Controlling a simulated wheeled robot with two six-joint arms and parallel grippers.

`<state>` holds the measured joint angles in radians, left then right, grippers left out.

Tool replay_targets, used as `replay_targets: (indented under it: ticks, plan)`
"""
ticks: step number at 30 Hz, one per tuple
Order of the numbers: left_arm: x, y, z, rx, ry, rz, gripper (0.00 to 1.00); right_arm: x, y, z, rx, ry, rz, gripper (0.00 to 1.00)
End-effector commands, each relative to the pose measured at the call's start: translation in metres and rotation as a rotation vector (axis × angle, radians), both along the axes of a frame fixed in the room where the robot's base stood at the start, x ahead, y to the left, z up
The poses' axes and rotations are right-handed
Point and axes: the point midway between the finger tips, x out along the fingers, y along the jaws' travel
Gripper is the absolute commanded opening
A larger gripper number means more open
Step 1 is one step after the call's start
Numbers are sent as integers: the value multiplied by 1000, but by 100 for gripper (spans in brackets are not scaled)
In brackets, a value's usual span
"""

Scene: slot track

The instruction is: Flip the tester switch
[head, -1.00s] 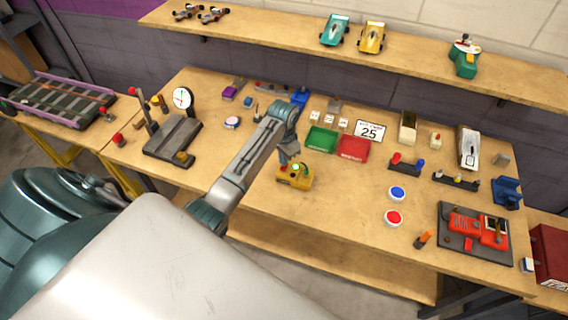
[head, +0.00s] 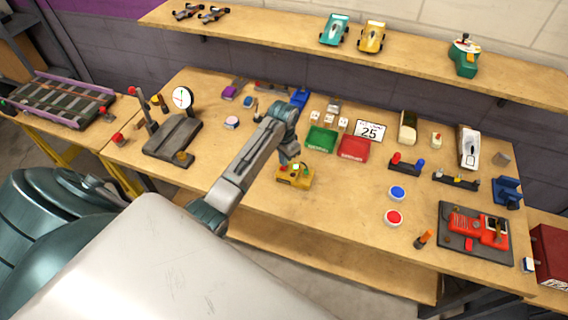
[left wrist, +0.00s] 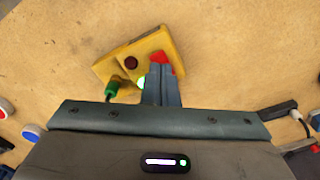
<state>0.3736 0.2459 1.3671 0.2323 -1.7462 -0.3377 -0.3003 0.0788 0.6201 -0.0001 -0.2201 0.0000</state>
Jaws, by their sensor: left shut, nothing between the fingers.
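The tester is a small yellow box (head: 296,178) near the front middle of the workbench. It also shows in the left wrist view (left wrist: 116,66), with a dark round spot, a bright green light, a green post at one corner and a red part on top. My left gripper (head: 287,160) is over the tester, pointing down, shut and empty. In the left wrist view its closed fingers (left wrist: 160,66) overlap the tester beside the red part and the green light. The fingers hide part of the tester's top. I cannot tell whether they touch it. My right gripper is not in view.
Behind the tester stand a green tray (head: 321,139) and a red tray (head: 353,148). Blue (head: 397,193) and red (head: 393,217) round buttons lie to the right. A dark stand with a dial (head: 182,98) is left. The bench front near the tester is clear.

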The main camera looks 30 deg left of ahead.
Motion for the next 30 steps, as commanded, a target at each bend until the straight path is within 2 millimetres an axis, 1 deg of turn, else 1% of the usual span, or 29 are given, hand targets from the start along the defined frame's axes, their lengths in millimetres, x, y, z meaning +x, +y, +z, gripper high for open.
replay_targets:
  ticks: [30]
  plan:
    - [0, 0, -16, 0, 0, 0, 0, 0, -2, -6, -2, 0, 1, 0]
